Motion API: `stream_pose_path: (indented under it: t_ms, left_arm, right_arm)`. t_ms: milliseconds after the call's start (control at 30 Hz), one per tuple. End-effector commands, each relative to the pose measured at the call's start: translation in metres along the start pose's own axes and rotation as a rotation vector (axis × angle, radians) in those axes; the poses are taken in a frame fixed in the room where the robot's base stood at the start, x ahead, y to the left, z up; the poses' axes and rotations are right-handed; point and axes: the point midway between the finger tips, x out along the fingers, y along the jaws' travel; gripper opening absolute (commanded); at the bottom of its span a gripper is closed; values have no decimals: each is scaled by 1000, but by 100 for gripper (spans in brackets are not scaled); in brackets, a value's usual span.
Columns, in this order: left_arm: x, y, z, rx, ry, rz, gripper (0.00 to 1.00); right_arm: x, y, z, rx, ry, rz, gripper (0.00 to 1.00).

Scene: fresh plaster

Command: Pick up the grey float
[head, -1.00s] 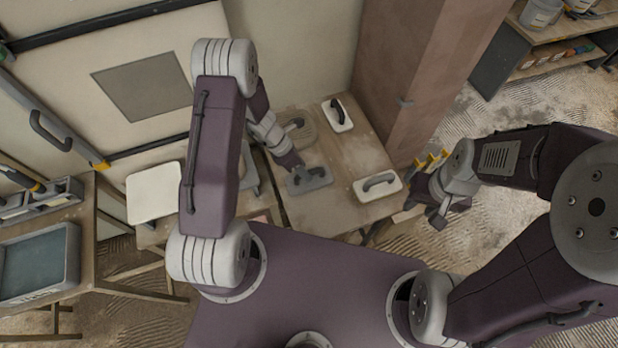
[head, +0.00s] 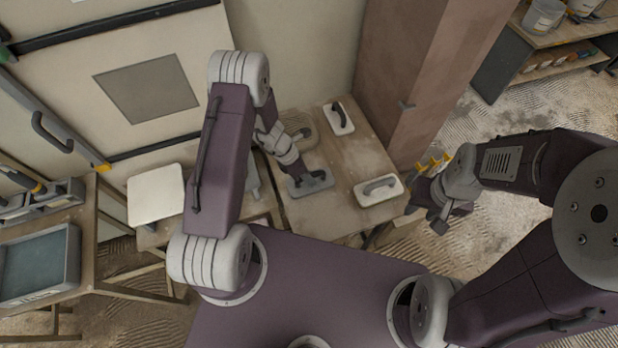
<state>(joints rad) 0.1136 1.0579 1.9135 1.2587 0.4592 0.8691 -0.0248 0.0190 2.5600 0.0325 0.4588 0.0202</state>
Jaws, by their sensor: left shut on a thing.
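The grey float (head: 318,184) is a flat grey rectangular board with a dark handle on the wooden table. My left gripper (head: 298,180) is over the float's left part, shut on its handle. The float looks to be at table level; I cannot tell whether it touches the tabletop. The fingertips are small and partly hidden by the gripper itself. My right gripper (head: 440,213) hangs beyond the table's right edge, away from the float. Its jaws are too small and dark to read.
On the table (head: 345,160), a white float with a grey handle (head: 367,194) lies right of the grey float.

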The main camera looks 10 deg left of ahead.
Motion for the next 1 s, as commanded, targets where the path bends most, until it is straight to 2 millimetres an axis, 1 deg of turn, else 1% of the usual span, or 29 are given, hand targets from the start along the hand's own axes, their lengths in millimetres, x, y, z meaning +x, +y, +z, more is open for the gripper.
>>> stream_pose_path:
  t_ms: [133, 233, 267, 300, 467, 600, 700, 800, 1000]
  left_arm:
    - [-16, -2, 7, 2, -2, 3, 0]
    - [-35, -6, 16, 3, -3, 3, 0]
    - [-38, -9, 15, 2, -2, 1, 0]
    - [-39, -19, 11, -1, -1, -1, 0]
    - [-59, -57, 0, -1, -2, 1, 0]
    - [-79, -89, -7, 1, -2, 1, 0]
    - [-89, -106, -11, 1, -2, 1, 0]
    - [-96, -117, -14, 0, -1, 0, 0]
    - [-99, -124, -15, -1, -1, -1, 0]
  right_arm:
    - [-2, 0, 0, 0, 0, 0, 36]
    - [-4, 0, 0, 0, 0, 0, 36]
    - [-2, 0, 0, 0, 0, 0, 36]
    - [4, 0, 0, 0, 0, 0, 36]
    - [17, 0, 2, 0, 0, 0, 36]
    - [22, 0, 2, 0, 0, 0, 36]
    - [23, 0, 2, 0, 0, 0, 36]
    - [23, 0, 2, 0, 0, 0, 36]
    - [23, 0, 2, 0, 0, 0, 36]
